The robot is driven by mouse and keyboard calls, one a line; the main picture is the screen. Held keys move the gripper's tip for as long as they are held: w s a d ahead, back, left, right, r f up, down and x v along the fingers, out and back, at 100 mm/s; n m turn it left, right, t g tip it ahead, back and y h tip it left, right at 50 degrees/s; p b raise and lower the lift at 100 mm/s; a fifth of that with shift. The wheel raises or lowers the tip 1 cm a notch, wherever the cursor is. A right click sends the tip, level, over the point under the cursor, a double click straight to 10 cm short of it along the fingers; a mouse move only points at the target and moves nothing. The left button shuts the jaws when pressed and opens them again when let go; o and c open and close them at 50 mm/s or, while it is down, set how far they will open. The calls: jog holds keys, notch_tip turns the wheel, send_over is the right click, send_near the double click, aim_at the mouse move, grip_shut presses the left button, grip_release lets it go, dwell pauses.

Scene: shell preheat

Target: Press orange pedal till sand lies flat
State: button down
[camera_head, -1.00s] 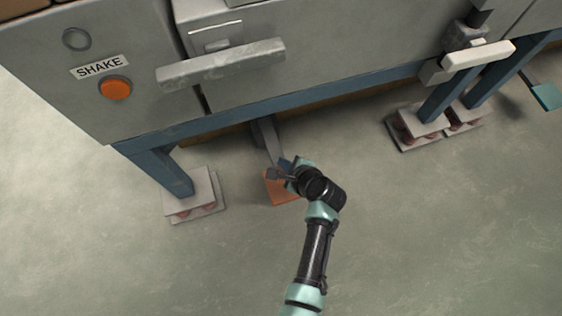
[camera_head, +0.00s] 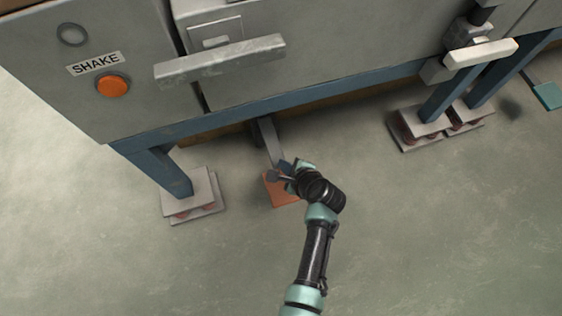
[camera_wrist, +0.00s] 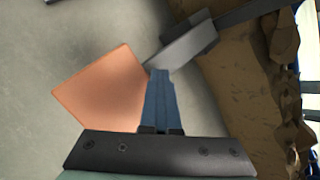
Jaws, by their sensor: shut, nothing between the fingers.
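The orange pedal (camera_head: 281,193) is a flat square plate on a grey lever arm (camera_head: 271,143) that comes out from under the machine. It also shows in the wrist view (camera_wrist: 105,92), left of my fingers. My gripper (camera_head: 280,173) is at the pedal's upper edge, where the lever meets the plate. In the wrist view its blue fingers (camera_wrist: 159,78) are closed together and empty, with the tips over the pedal's edge by the lever. I cannot tell whether they touch it. No sand surface can be made out.
The grey machine front has an orange SHAKE button (camera_head: 112,85) and a horizontal grey bar (camera_head: 220,60). A blue leg stands on a spring foot (camera_head: 190,196) left of the pedal. More feet (camera_head: 424,125) stand to the right, and a teal pedal (camera_head: 547,95) lies at far right. The near floor is clear.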

jog(key=shift+s+d+f+b, duration=0.1)
jog(key=shift+s+f+b, duration=0.1)
jog(key=shift+f+b, duration=0.45)
jog(key=shift+s+f+b, duration=0.15)
jog(key=shift+f+b, duration=0.1)
jog(key=shift+f, duration=0.7)
dwell(0.7)
jog(key=shift+r, duration=0.1)
notch_tip(320, 180, up, 5)
jog(key=p, duration=0.5)
jog(key=shift+p, duration=0.35)
jog(key=shift+w+r+p, duration=0.2)
jog(key=shift+r+p, duration=0.1)
jog(key=shift+r, duration=0.15)
jog(key=shift+w+r, duration=0.1)
notch_tip(320, 180, up, 5)
jog(key=p, duration=0.5)
jog(key=shift+w, duration=0.15)
dwell(0.5)
